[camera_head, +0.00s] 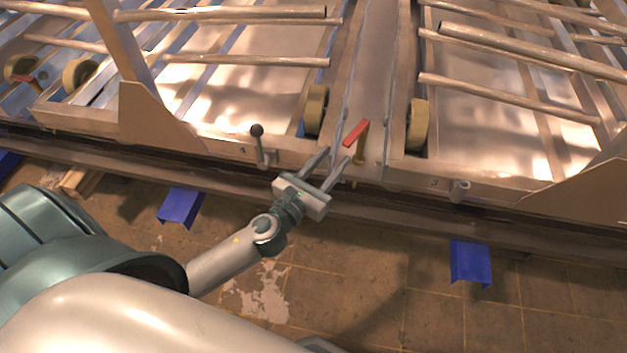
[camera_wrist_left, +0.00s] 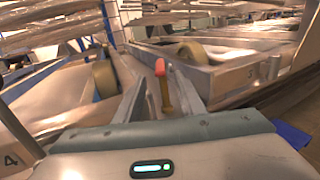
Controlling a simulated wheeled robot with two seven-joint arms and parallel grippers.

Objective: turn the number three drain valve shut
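A drain valve with a red handle (camera_head: 357,132) and a brass-coloured stem (camera_head: 360,156) stands on the frame's front beam, between markings that look like 4 and 3. My left gripper (camera_head: 338,155) is open just in front of it, fingers pointing at it. In the left wrist view the red handle end (camera_wrist_left: 160,68) and stem (camera_wrist_left: 166,97) appear between the two open fingers (camera_wrist_left: 165,84). I cannot tell whether either finger touches the valve. No number is readable on the valve itself. My right gripper is not in view.
A small fitting (camera_head: 460,190) sits near the 3 marking. Tan rollers (camera_head: 315,109) and (camera_head: 417,124) flank the valve. Another red handle (camera_head: 22,79) is far left. Blue brackets (camera_head: 471,262) stand below.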

